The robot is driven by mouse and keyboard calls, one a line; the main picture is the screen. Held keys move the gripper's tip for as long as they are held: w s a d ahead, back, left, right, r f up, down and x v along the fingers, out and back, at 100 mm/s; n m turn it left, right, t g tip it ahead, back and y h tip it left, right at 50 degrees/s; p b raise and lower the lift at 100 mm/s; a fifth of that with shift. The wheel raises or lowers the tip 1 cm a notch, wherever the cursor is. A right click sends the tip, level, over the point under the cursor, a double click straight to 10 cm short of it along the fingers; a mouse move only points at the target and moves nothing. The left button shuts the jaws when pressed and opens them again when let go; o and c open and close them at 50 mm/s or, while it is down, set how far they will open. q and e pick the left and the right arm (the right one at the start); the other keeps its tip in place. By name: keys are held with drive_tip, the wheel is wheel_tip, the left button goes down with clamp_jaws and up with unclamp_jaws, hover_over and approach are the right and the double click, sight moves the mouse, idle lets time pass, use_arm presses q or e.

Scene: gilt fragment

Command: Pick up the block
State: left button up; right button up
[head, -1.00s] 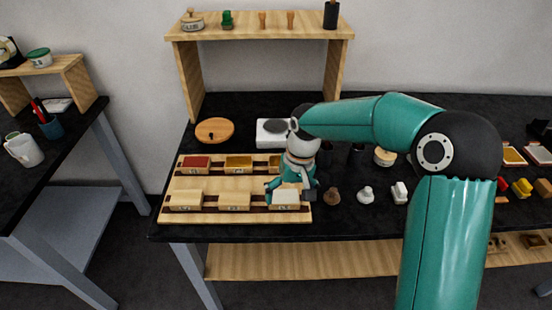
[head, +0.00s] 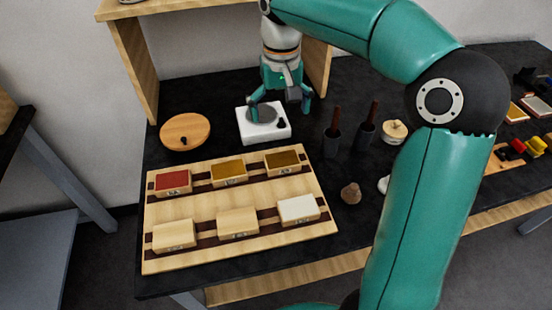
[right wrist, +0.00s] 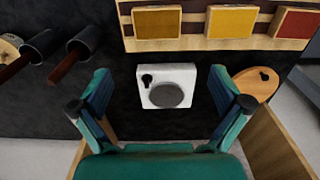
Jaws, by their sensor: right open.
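Several blocks sit in two rows on a light wooden rack (head: 205,205). The back row has a red-topped block (head: 173,182), a yellow-topped block (head: 229,173) and a darker amber-topped block (head: 283,163). The front row has two plain wooden blocks (head: 174,235) (head: 238,222) and a white-topped block (head: 298,209). My right gripper (head: 280,108) is open and points down over a white square device with a grey disc (head: 265,133), behind the rack. The right wrist view shows nothing between its fingers (right wrist: 160,105). My left gripper is out of view.
A round wooden lid (head: 186,131) lies left of the device. Dark cups with brown handles (head: 332,146) stand to its right. A brown knob-like piece (head: 350,193) stands right of the rack. A wooden shelf (head: 138,70) rises behind.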

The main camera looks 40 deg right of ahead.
hover_over(282, 160)
drive_tip(key=f, duration=0.9)
drive_tip(key=shift+w+f+b, duration=0.2)
drive_tip(key=shift+w+b, duration=0.05)
drive_tip(key=shift+b, duration=0.15)
drive_tip(key=shift+s+f, duration=0.2)
drive_tip(key=shift+f, duration=2.65)
drive_tip(key=shift+c, duration=0.2)
drive_tip(key=c, duration=0.8)
drive_tip(key=shift+r, duration=0.15)
drive_tip(key=shift+c, duration=0.2)
